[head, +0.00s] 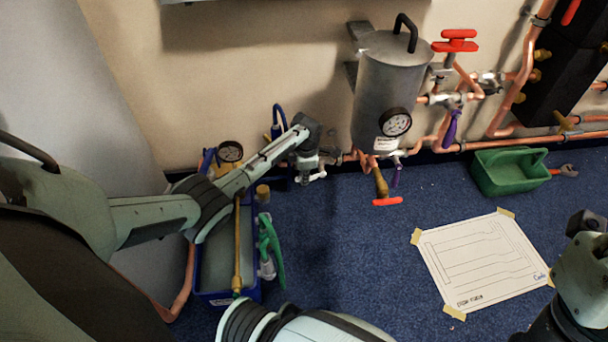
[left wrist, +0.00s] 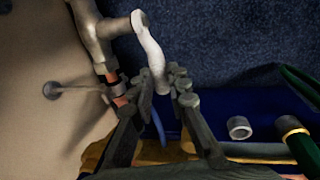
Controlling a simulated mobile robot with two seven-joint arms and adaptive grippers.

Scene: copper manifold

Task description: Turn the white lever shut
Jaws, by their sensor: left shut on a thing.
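The white lever (left wrist: 150,48) is a curved handle on a metal valve body (left wrist: 100,30) on the copper pipework by the wall. In the left wrist view it runs down from its pivot, and its free end lies between my fingers. My left gripper (left wrist: 164,84) is shut on that end. In the head view my left gripper (head: 316,160) is at the valve, left of the grey tank, and the white lever (head: 312,177) shows small just below it, partly hidden. My right arm shows at the lower right of the head view, but its fingers do not.
A grey tank (head: 386,95) with a gauge stands close right of the valve. A blue crate (head: 215,299) with tools lies under my left arm. A green caddy (head: 500,172) and a taped paper sheet (head: 482,258) are on the blue floor, with clear floor between.

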